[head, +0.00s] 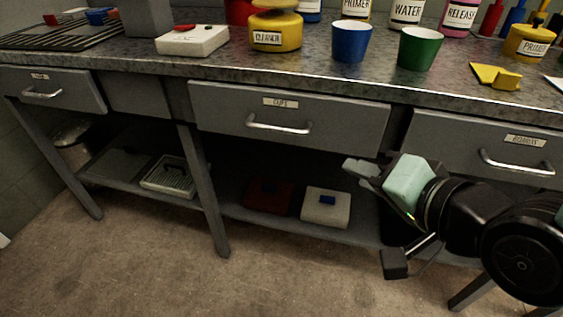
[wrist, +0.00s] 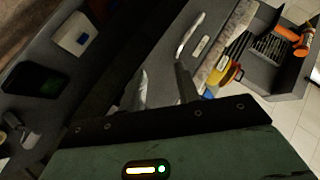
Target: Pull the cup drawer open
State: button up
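The cup drawer (head: 230,107) is a grey, shut drawer under the worktop, with a "CUPS" label (head: 280,103) and a curved metal handle (head: 278,125). My gripper (head: 360,169) is to the right of that handle and lower, in front of the shelf opening, apart from the drawer. In the wrist view, my gripper's two fingers (wrist: 163,88) stand apart with nothing between them. Beyond them, a metal drawer handle (wrist: 188,36) shows beside a pale label (wrist: 200,48) too small to read.
Closed drawers stand on the left (head: 60,90) and right (head: 470,150), each with a handle. A blue cup (head: 351,42) and a green cup (head: 420,49) stand on the worktop (head: 215,71). A white box (head: 326,208) sits on the lower shelf. The floor in front is clear.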

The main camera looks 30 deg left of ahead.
jog(key=a+f+m+t+y+b, duration=0.25)
jog(key=f+y+b, duration=0.2)
jog(key=b, duration=0.25)
jog(key=m+y+b, duration=0.1)
jog(key=m+b, duration=0.2)
jog(key=b, duration=0.1)
send_near(281, 129)
jog(key=shift+t, duration=0.35)
jog(key=x, duration=1)
jog(key=shift+w+a+f, duration=0.1)
jog(key=shift+a+f, duration=0.15)
jog(key=shift+f, duration=0.1)
grip_shut()
